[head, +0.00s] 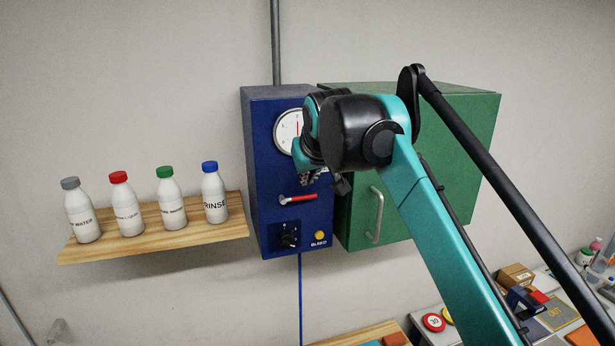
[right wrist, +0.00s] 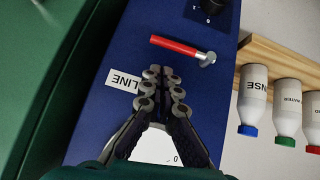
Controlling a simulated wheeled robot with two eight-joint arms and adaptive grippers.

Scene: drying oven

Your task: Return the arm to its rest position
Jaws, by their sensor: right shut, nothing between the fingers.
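My right arm reaches up from the lower right in the head view. Its gripper (head: 316,179) is in front of the blue box (head: 262,170), partly hidden by my own wrist. In the right wrist view the gripper (right wrist: 160,76) has its fingers together, with nothing between them. My left gripper is not in view.
A round gauge (head: 285,130) is partly hidden by my wrist. A black knob (head: 288,238) and yellow button (head: 320,235) are lower down. A green cabinet (head: 452,160) with a handle (head: 376,215) adjoins at right. A wooden shelf (head: 150,245) at left holds several bottles.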

